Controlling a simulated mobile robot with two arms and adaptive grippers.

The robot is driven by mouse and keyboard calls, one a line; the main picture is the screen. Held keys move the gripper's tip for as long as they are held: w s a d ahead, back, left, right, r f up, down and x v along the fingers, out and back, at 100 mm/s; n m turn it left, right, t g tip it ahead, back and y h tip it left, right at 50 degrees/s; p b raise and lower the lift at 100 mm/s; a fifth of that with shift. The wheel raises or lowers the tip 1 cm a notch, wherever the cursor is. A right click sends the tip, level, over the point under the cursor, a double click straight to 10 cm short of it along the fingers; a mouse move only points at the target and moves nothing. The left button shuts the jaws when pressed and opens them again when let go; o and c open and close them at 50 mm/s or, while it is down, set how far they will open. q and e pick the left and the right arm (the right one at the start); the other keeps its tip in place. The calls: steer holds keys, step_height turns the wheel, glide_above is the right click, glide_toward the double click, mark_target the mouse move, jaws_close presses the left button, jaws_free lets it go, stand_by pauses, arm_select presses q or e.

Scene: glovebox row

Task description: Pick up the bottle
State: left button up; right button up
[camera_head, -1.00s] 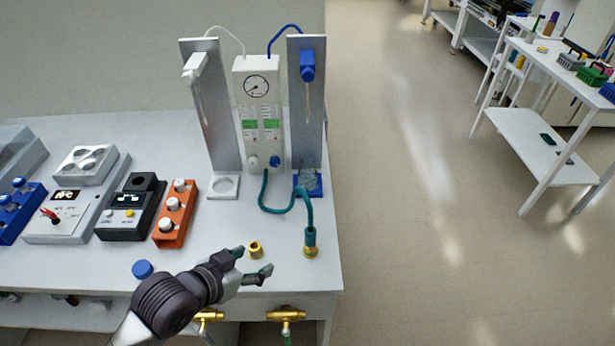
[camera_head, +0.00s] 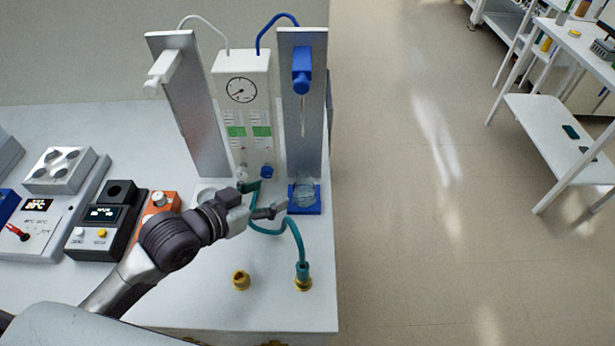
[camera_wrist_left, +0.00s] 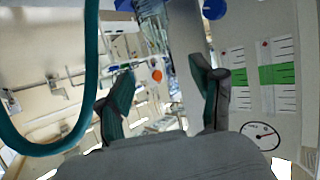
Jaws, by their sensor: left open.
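The bottle (camera_head: 305,194) is small and clear. It stands on the blue base (camera_head: 292,208) of the right-hand metal stand, below a thin nozzle. My left gripper (camera_head: 267,199) is open and empty, just left of the bottle, its fingers pointing toward it. In the left wrist view, a clear glassy shape that looks like the bottle (camera_wrist_left: 154,28) shows at the top, beyond the open fingers of the left gripper (camera_wrist_left: 163,75). They appear apart from it. My right gripper is not in view.
A teal hose (camera_head: 291,227) loops close by the gripper, down to a brass fitting (camera_head: 303,284). A white gauge panel (camera_head: 243,105) stands behind. A brass cap (camera_head: 241,280) is on the bench, whose front right is mostly clear. An orange unit (camera_head: 158,208) is left.

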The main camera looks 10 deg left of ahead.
mark_target(299, 181)
arm_select(q)
steer(key=shift+p+x, duration=1.2)
steer(key=shift+x, duration=4.85)
steer(key=shift+w+d+f, duration=0.15)
steer(key=shift+w+f, duration=0.1)
steer(key=shift+f, duration=0.05)
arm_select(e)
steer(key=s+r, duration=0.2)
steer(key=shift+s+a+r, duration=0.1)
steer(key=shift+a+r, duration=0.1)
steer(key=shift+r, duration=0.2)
arm_select(q)
steer(key=shift+s, duration=0.1)
steer(key=shift+c, duration=0.3)
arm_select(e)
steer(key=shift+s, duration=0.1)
arm_select(q)
steer(key=shift+c, duration=1.2)
jaws_close()
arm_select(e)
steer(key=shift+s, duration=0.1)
